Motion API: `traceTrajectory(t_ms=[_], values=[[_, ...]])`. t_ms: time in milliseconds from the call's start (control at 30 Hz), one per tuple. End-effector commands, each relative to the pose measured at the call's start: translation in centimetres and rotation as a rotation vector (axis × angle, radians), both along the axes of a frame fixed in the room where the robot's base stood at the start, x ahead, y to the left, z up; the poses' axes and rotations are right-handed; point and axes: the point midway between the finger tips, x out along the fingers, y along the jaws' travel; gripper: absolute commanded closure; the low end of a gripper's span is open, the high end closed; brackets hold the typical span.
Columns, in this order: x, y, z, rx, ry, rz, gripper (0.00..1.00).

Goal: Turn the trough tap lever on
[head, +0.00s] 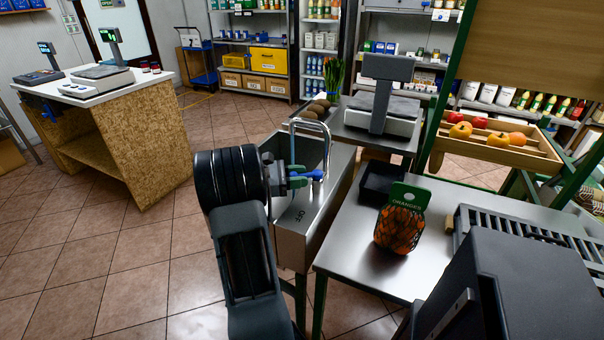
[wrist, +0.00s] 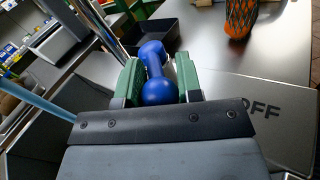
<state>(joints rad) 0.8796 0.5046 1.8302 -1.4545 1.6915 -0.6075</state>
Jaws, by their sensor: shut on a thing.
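The trough tap has a blue lever (wrist: 155,70) with rounded ends. In the wrist view the lever lies between the green finger pads of my gripper (wrist: 153,82), which are closed on it. In the head view the lever (head: 313,175) shows just beyond my gripper (head: 298,182). The chrome spout (head: 312,124) arches over the metal trough (head: 283,240). A thin pale blue streak (head: 292,145) hangs below the spout and looks like water; it also crosses the left of the wrist view (wrist: 35,98). The word OFF is printed on the trough top (wrist: 262,108).
A steel table (head: 350,250) stands right of the trough, with a black tray (head: 378,183) and a net bag of oranges (head: 400,225). A scale (head: 385,110) stands behind the trough. Open tiled floor (head: 110,260) lies to the left.

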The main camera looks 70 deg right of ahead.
Motion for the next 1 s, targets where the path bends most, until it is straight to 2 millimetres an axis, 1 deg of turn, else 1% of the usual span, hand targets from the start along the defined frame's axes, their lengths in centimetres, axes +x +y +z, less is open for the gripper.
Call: traceTrajectory(t_ms=[500, 533, 767, 800, 1000], values=[[0.47, 0.27, -0.02, 0.0, 0.0, -0.004, 1.0], [0.46, 0.26, -0.02, 0.0, 0.0, -0.004, 0.65], [0.43, 0.22, -0.01, -0.001, 0.0, -0.005, 0.43], [0.42, 0.22, -0.01, -0.001, 0.0, -0.005, 0.42], [0.44, 0.21, 0.01, -0.001, 0.0, -0.005, 0.42]])
